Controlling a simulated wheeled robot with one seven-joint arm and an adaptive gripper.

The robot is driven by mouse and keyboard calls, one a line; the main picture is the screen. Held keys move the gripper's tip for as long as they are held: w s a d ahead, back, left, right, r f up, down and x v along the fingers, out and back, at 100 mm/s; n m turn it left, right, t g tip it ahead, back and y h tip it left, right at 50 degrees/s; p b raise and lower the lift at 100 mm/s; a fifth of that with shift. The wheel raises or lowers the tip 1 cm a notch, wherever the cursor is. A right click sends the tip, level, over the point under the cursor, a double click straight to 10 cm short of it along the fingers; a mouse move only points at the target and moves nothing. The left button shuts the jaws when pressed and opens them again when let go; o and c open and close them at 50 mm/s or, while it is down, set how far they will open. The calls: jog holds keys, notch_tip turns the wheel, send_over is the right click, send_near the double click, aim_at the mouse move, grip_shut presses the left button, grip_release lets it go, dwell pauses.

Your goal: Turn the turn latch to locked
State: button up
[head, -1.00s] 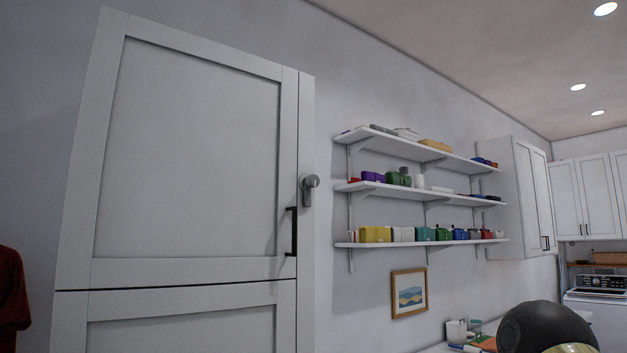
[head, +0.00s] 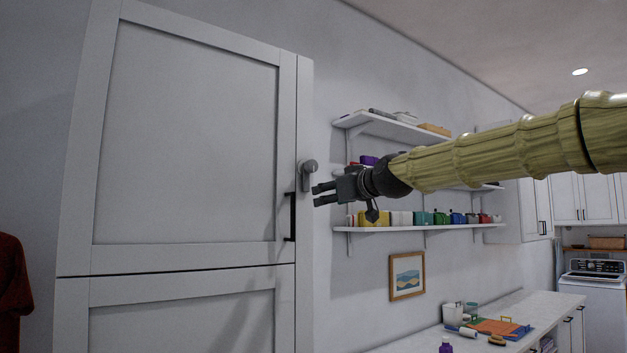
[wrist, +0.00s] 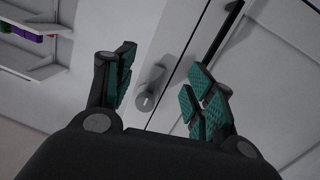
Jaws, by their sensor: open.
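The turn latch (head: 308,172) is a small grey knob with a short lever hanging down, on the right edge strip of the tall white cabinet (head: 190,140). It also shows in the wrist view (wrist: 148,92), between and beyond my fingers. My gripper (head: 316,194) is open, with its fingers pointing left toward the latch, close to it and slightly lower right in the head view. In the wrist view the teal-padded fingers (wrist: 160,90) stand apart with nothing between the pads. I cannot tell whether a finger touches the latch.
A black door handle (head: 293,217) is just left of and below the latch. Wall shelves (head: 400,229) with several small boxes are behind my arm. A framed picture (head: 407,276) hangs below them. A counter (head: 540,305) with items stands at lower right.

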send_near(313, 165)
jog(key=shift+n+t+y, duration=0.3)
jog(key=shift+t, duration=0.1)
jog(key=p+x, duration=0.1)
jog(key=x, duration=0.2)
jog(key=p+x, duration=0.2)
jog(key=x, duration=0.1)
jog(key=p+x, duration=0.2)
jog(key=x, duration=0.1)
jog(key=shift+w+a+f, duration=0.15)
jog(key=shift+w+f, duration=0.25)
grip_shut()
